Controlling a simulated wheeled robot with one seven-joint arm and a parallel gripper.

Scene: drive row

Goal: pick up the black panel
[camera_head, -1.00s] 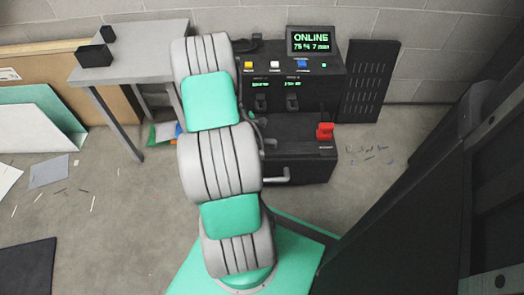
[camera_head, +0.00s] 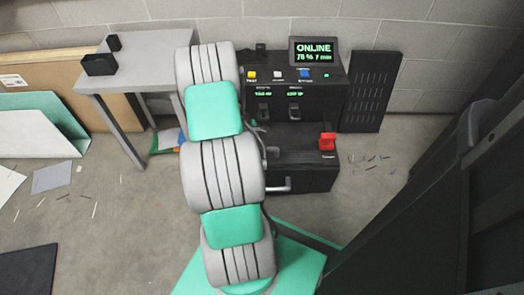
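A black panel (camera_head: 370,92) with rows of small slots stands upright against the grey block wall, just right of the black console. It looks flat and thin, and its front face is in plain view. My arm (camera_head: 225,165), grey with green pads, rises through the middle of the view, left of the panel and apart from it. My gripper cannot be made out; the far end of the arm hides it or it is out of sight. Nothing touches the panel except the floor, the wall and perhaps the console side.
The black console (camera_head: 300,150) has a lit screen (camera_head: 313,50) and a red switch (camera_head: 327,141). A grey table (camera_head: 150,70) bears two small black boxes. A tall dark cabinet (camera_head: 430,200) fills the right. Small scraps (camera_head: 372,162) lie on open floor before the panel.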

